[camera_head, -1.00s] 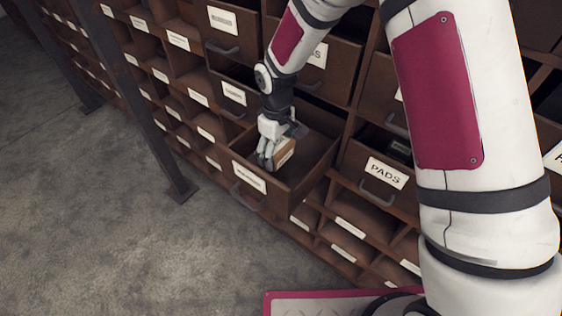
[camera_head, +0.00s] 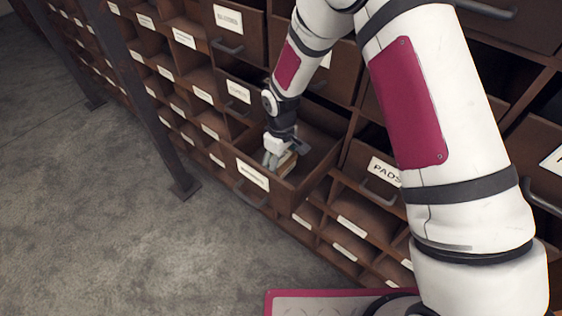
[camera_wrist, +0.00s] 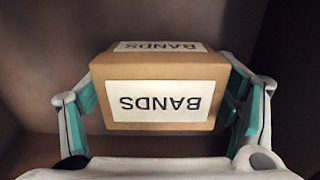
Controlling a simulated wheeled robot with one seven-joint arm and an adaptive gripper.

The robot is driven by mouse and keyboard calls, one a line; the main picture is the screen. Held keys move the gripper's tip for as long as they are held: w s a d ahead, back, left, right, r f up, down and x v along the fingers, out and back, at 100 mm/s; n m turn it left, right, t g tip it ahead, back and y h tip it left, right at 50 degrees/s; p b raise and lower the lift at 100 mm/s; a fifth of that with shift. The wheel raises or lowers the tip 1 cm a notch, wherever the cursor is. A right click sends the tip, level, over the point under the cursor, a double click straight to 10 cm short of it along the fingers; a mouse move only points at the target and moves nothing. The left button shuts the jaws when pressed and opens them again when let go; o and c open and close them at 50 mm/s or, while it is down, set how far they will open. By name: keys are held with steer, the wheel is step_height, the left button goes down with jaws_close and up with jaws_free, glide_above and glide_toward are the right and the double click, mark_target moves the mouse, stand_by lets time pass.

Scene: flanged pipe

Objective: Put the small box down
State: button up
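The small box (camera_wrist: 160,100) is brown cardboard with white BANDS labels, which read upside down in the wrist view. My gripper (camera_head: 278,163) is down inside an open brown drawer (camera_head: 233,169), and its pads sit against both sides of the box.
The drawer's side and front walls stand close around my gripper. More drawers and open cubbies fill the cabinet. A dark post (camera_head: 146,110) stands at left, with clear concrete floor (camera_head: 130,240) in front.

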mark_target(281, 158)
steer(key=shift+o, duration=0.2)
steer(key=shift+r, duration=0.2)
step_height(281, 158, up, 12)
steer(key=shift+b, duration=0.4)
stand_by(0.4)
